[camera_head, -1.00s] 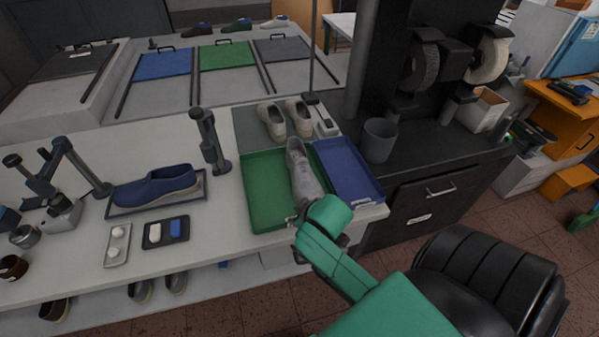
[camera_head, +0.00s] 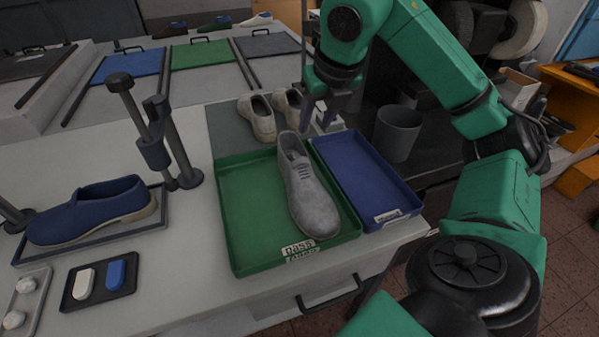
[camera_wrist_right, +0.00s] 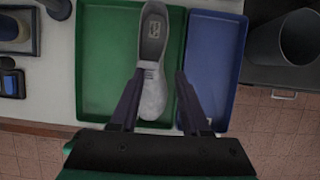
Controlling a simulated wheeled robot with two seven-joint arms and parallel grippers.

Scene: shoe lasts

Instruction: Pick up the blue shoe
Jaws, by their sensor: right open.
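The blue shoe (camera_head: 92,211) lies on a dark-rimmed tray (camera_head: 150,222) at the left of the bench in the head view, its toe toward the left. My right gripper (camera_head: 318,122) is open and points down, near the heel end of a grey shoe and close to the blue tray. In the right wrist view its two fingers (camera_wrist_right: 157,92) stand apart, with the grey shoe (camera_wrist_right: 152,62) showing between and beyond them. I cannot tell their height above it. They hold nothing. The blue shoe is far to the left of this gripper. My left gripper is not in view.
The grey shoe sits in a green tray (camera_head: 240,235) labelled "pass". A blue tray (camera_head: 375,190) stands beside it. A pair of beige shoes (camera_head: 257,118) is behind. A dark post stand (camera_head: 155,150) rises between the blue shoe and the green tray. A grey cup (camera_head: 397,133) stands at right.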

